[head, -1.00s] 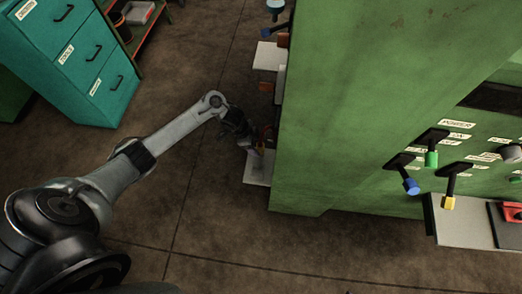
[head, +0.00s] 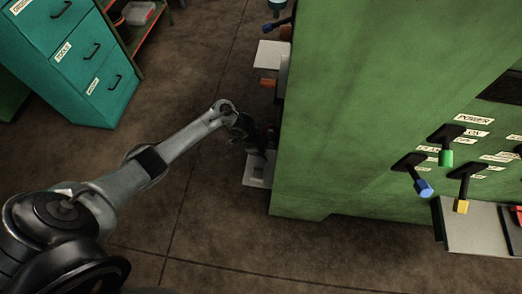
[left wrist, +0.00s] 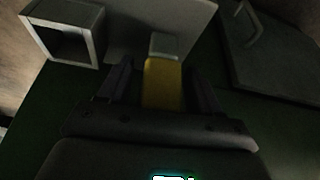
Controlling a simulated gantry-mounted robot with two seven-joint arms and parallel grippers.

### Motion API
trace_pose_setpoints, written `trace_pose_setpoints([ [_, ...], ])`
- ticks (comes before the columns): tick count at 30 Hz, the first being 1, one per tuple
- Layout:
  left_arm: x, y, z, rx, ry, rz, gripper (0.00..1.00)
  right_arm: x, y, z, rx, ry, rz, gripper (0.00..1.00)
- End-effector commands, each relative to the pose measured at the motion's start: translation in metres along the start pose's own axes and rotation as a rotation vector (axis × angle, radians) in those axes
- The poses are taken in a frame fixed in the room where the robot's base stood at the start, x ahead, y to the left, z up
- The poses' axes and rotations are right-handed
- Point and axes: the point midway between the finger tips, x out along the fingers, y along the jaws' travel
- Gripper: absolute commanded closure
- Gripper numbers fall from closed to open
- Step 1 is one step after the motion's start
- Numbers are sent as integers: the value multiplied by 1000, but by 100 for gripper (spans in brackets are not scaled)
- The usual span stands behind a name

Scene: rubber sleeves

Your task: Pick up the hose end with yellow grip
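In the left wrist view, a yellow grip (left wrist: 162,85) with a pale grey block-like tip (left wrist: 164,44) lies between the two dark fingers of my left gripper (left wrist: 160,80). A narrow dark gap shows between the left finger and the yellow grip; the right finger is close to it, and contact is unclear. The hose itself cannot be made out. In the head view, my left gripper (head: 260,152) is beside the green machine, above a pale ledge (head: 258,180), and the yellow grip cannot be picked out there. My right gripper is in neither view.
The green machine (head: 350,130) stands right of my left arm. Its front has levers with green (head: 446,157), blue (head: 424,187) and yellow (head: 461,206) knobs. A teal drawer cabinet (head: 75,60) is at upper left. An open grey box (left wrist: 68,40) shows in the wrist view.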

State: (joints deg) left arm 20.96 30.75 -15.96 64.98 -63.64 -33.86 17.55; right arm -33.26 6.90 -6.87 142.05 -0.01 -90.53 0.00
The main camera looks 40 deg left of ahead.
Motion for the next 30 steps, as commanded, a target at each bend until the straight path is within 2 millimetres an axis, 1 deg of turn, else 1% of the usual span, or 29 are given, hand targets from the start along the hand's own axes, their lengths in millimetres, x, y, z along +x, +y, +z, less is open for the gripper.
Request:
trace_pose_setpoints([
  [1,0,0,0,0,0,0,45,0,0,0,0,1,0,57],
  [9,0,0,0,0,0,0,86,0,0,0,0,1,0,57],
  [10,0,0,0,0,0,0,91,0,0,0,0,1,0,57],
  [11,0,0,0,0,1,0,93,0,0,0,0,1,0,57],
  [17,-1,0,0,0,1,0,93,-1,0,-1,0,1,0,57],
  [20,-6,0,-2,1,1,0,93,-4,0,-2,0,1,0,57],
  [23,-17,0,-7,1,1,-1,93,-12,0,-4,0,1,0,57],
  [30,-56,0,-23,2,1,-1,93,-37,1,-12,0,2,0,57],
])
